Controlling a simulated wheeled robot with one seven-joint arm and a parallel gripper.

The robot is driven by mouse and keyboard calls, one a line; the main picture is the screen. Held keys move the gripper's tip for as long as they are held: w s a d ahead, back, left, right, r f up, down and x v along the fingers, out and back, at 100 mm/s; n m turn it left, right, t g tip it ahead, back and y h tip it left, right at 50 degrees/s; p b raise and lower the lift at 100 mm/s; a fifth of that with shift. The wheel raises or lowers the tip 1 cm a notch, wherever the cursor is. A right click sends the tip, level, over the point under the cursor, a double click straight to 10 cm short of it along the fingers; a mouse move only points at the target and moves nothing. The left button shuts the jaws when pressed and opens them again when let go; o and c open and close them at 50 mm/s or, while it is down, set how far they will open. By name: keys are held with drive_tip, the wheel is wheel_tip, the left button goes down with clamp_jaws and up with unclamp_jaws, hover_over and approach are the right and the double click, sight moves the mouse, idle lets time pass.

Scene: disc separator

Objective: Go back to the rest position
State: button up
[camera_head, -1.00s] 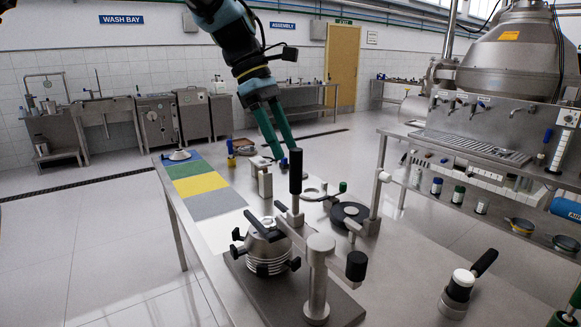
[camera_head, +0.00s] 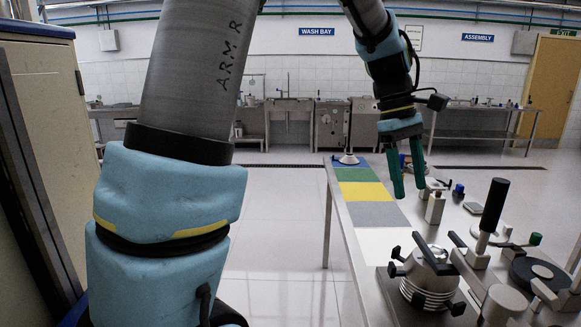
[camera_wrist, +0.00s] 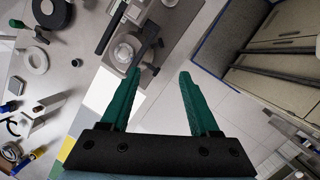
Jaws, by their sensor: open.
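My gripper (camera_head: 409,180) has green fingers, spread apart with nothing between them. My arm fills much of the left of the head view.
A disc stack in a clamp fixture (camera_head: 430,278) stands on the table, with a black-handled press (camera_head: 492,215) beside it. A beige cabinet (camera_head: 45,130) stands close at the left. Open floor (camera_head: 275,215) lies between the cabinet and the table. Wash-bay units (camera_head: 290,122) line the back wall.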

drive_tip(key=w+a+f+m+t, duration=0.1)
drive_tip(key=a+f, duration=0.2)
drive_tip(key=a, duration=0.3)
drive_tip(key=w+a+f+m+t+y, duration=0.1)
drive_tip(key=a+f, duration=0.2)
drive_tip(key=a, duration=0.3)
drive_tip(key=w+a+f+t, duration=0.1)
drive_tip(key=w+a+f, duration=0.15)
drive_tip(key=a, duration=0.35)
drive_tip(key=s+a+f+m, duration=0.2)
drive_tip(key=a+f, duration=0.1)
drive_tip(key=a, duration=0.3)
drive_tip(key=s+a+f+m+t+y+b, duration=0.1)
drive_tip(key=s+a+f+m, duration=0.1)
drive_tip(key=a, duration=0.5)
drive_tip(key=shift+s+f, duration=0.55)
drive_tip(key=shift+o, duration=0.3)
